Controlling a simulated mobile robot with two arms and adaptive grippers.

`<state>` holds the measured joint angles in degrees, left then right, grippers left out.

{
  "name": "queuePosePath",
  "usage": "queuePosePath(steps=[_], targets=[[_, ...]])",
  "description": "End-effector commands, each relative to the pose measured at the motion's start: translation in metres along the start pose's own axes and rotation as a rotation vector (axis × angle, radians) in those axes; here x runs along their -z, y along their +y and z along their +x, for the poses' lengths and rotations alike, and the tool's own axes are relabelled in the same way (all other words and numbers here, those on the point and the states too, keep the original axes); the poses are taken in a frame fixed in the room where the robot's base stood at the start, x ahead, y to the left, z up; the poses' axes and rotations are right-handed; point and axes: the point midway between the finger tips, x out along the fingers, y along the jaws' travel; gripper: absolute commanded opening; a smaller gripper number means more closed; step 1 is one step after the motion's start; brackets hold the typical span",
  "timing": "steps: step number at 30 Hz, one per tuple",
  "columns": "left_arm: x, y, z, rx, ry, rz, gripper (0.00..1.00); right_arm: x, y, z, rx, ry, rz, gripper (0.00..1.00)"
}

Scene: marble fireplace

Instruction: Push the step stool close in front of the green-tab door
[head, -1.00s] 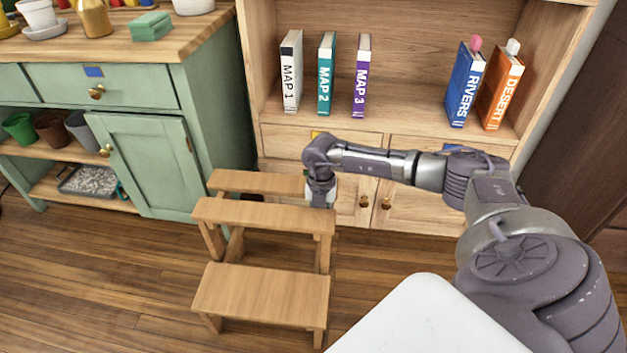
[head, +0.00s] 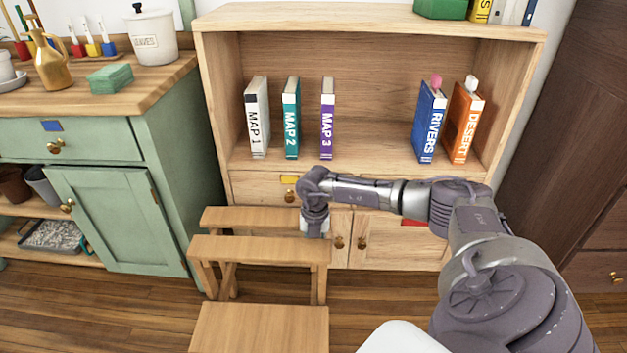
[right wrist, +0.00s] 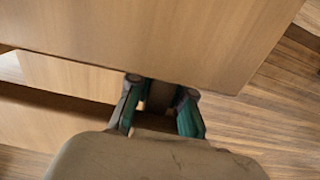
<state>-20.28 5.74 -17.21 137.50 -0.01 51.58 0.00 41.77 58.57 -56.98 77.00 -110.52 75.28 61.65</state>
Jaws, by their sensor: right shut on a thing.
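The light wooden step stool (head: 262,327) stands on the floor in front of the bookcase cupboard, partly overlapping its left door. Its upper two steps are nearest the cupboard. Its lowest step is cut by the bottom edge of the head view. My right gripper (head: 315,230) reaches down at the right end of the upper steps and is shut on the stool. The right wrist view shows its fingers (right wrist: 160,90) at the edge of a wooden step (right wrist: 160,40). No green tab shows; the left cupboard door (head: 341,255) is partly hidden. My left gripper is out of view.
The right cupboard door (head: 390,250) has a red tab, and the drawer above the left door a yellow tab (head: 289,179). A green cabinet (head: 118,212) stands close left of the stool. A dark wooden cabinet (head: 560,170) is at right. Floor at lower left is clear.

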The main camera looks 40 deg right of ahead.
Motion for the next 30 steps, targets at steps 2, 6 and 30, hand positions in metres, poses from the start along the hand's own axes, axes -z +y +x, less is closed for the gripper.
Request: queuePosePath(steps=[2,6,30], targets=[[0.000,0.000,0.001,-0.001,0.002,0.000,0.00,-0.004,-0.003,-0.001,0.005,-0.006,0.010,0.00],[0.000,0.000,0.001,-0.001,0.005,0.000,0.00,-0.003,-0.003,-0.001,0.005,-0.006,0.009,0.33],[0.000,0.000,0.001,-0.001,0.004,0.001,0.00,-0.002,-0.001,-0.066,-0.001,-0.006,0.004,0.49]])
